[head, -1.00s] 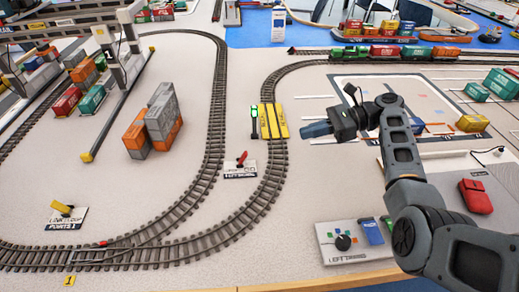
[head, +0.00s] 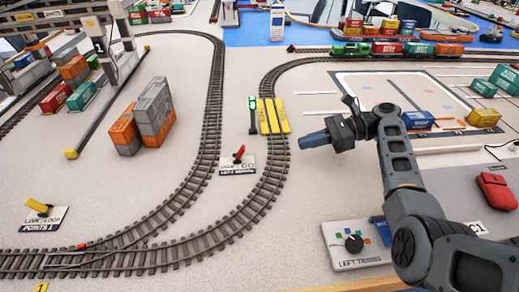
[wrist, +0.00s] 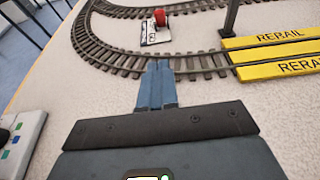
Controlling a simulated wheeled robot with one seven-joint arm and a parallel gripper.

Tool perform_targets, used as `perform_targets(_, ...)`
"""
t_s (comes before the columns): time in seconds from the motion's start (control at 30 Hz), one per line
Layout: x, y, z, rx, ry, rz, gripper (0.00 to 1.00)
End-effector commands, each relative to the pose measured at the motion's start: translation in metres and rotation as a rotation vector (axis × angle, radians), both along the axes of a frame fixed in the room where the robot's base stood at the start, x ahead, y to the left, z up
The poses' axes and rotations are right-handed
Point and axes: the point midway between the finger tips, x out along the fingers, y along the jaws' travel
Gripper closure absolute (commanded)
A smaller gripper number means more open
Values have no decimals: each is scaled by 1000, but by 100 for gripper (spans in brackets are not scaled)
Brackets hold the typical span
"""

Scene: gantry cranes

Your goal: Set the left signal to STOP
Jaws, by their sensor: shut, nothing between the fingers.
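The left signal's lever is a red handle (head: 239,153) on a small white plate (head: 236,166) with GO and signal lettering, between the two track curves. The handle leans up and to the right. The signal post (head: 253,115) behind it shows a green light. My gripper (head: 302,141) is shut and empty, to the right of the lever and across the right-hand track. In the wrist view, the blue fingers (wrist: 157,88) are together and point towards the track, with the red handle (wrist: 160,17) beyond it.
Yellow RERAIL ramps (head: 272,117) lie on the track beside the post. A control box with a black knob (head: 353,243) is at the front right. A yellow points lever (head: 38,206) is at the left. Stacked containers (head: 153,112) stand left of the tracks.

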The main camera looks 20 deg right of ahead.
Motion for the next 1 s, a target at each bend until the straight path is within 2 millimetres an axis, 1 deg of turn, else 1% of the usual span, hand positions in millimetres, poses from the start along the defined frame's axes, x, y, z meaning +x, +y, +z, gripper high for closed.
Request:
perform_targets(0.17,0,1,0,0,0,0,100)
perform_targets(0.27,2,6,-2,0,1,2,100)
perform_targets(0.33,4,14,-4,0,1,3,100)
perform_targets(0.47,10,34,-11,-1,1,4,100)
perform_targets(0.8,30,94,-30,0,1,3,100)
perform_targets(0.9,34,106,-20,-1,-2,2,100)
perform_targets(1.0,37,116,-15,-1,0,1,100)
